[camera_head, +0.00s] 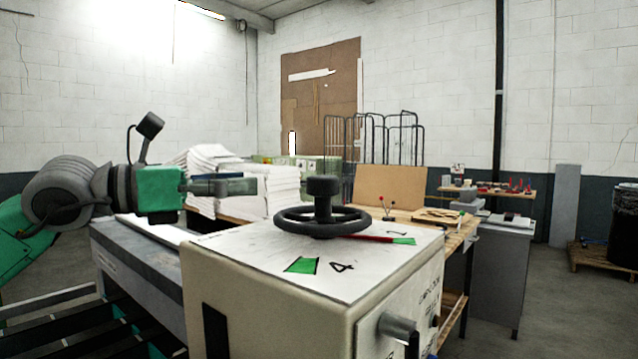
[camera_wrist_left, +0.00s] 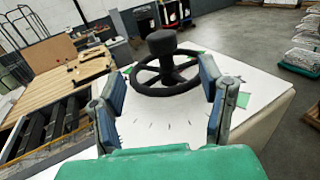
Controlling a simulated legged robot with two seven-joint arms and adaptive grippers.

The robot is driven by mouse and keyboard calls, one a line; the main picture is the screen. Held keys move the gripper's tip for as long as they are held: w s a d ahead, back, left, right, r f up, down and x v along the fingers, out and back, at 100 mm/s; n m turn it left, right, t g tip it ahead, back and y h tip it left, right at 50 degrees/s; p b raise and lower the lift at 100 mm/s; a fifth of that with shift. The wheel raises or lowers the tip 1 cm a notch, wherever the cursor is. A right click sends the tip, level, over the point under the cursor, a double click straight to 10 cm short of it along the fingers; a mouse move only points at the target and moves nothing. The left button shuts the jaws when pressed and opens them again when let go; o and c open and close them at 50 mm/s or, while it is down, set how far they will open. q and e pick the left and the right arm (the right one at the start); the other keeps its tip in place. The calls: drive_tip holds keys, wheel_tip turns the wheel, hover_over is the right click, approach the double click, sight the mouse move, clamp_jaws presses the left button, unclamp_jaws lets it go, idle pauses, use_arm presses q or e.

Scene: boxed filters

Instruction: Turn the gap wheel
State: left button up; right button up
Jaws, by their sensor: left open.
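The gap wheel (camera_head: 323,221) is a black handwheel with an upright knob (camera_head: 323,196), lying flat on top of a pale machine housing (camera_head: 262,255). A red pointer (camera_head: 375,238) and green marks show beside it, with a "4" in front. My left gripper (camera_head: 250,186) is level with the knob, to the left of the wheel and apart from it. In the left wrist view, the open left gripper (camera_wrist_left: 162,108) has its two fingers apart, with the wheel (camera_wrist_left: 166,76) ahead, beyond the fingertips. Nothing is between the fingers. My right gripper is not in view.
A metal lever (camera_head: 397,328) sticks out of the housing's front. Behind stand stacks of white sheets (camera_head: 270,190), a wooden bench (camera_head: 458,238) with a cardboard panel (camera_head: 388,187), and a wire cage (camera_head: 372,140). The air between gripper and wheel looks clear.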

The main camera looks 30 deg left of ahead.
sight(323, 176)
use_arm(q)
drive_tip(key=x, duration=1.2)
drive_tip(key=shift+f+b, duration=0.1)
drive_tip(key=shift+b, duration=0.25)
drive_tip(key=shift+w+d, duration=0.35)
drive_tip(key=shift+w, duration=0.25)
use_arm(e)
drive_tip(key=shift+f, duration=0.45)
